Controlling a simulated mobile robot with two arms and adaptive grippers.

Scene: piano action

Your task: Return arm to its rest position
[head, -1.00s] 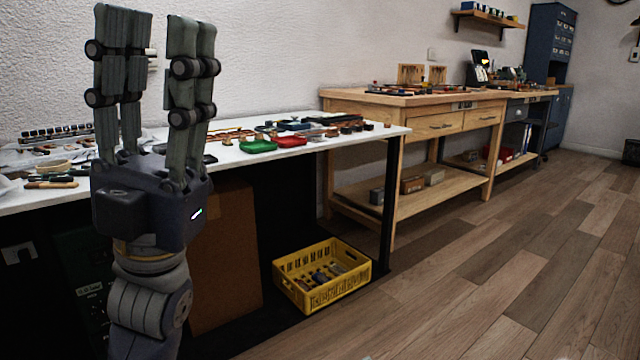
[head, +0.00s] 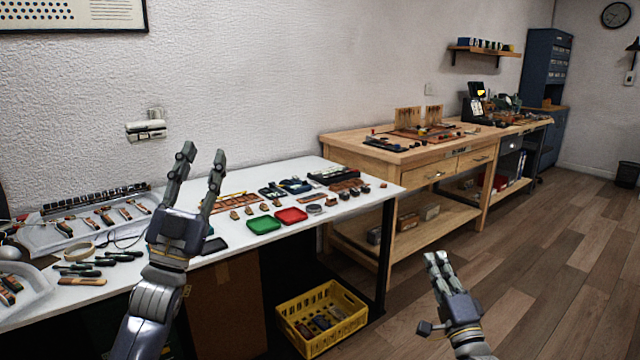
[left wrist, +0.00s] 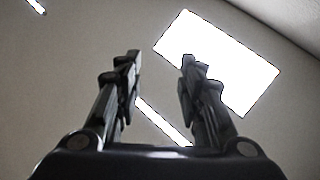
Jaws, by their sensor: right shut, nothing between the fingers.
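My left gripper (head: 202,172) points upward in front of the white table (head: 345,195), with its fingers apart and nothing between them. In the left wrist view its two fingers (left wrist: 160,65) also stand apart, with only the ceiling and bright light panels beyond. My right gripper (head: 434,258) is at the lower right of the head view, pointing up in front of the wooden floor. Its fingers are close together and hold nothing.
The white table carries a green tray (head: 263,224), a red tray (head: 291,215), hand tools and small parts. A yellow crate (head: 290,318) stands on the floor below. A wooden workbench (head: 375,155) is behind. Floor at the right (head: 570,260) is clear.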

